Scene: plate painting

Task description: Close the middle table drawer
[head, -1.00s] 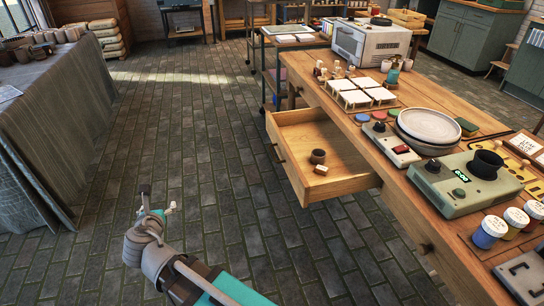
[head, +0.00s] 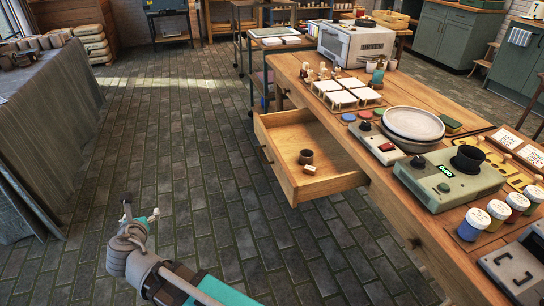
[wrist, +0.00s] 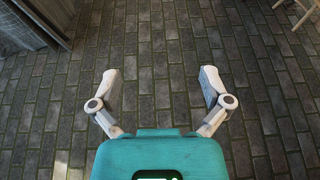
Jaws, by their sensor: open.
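The middle table drawer (head: 328,183) is pulled well out from the left side of the wooden table (head: 420,214) in the head view. A small dark cup (head: 306,157) and a small pale block (head: 309,170) lie inside it. Its dark handle (head: 267,155) is on the front panel, facing left. My gripper (head: 139,207) is at the lower left, over the floor, apart from the drawer and to the left of it. In the wrist view my gripper (wrist: 158,85) has its two fingers spread wide, with only floor bricks between them. The drawer is not in the wrist view.
The tabletop holds white tiles (head: 347,92), stacked plates (head: 413,124), a green-grey device (head: 450,181) and paint jars (head: 474,224). A cloth-covered table (head: 50,130) stands at the left. A shelf cart (head: 262,75) stands behind the drawer. The brick floor between is clear.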

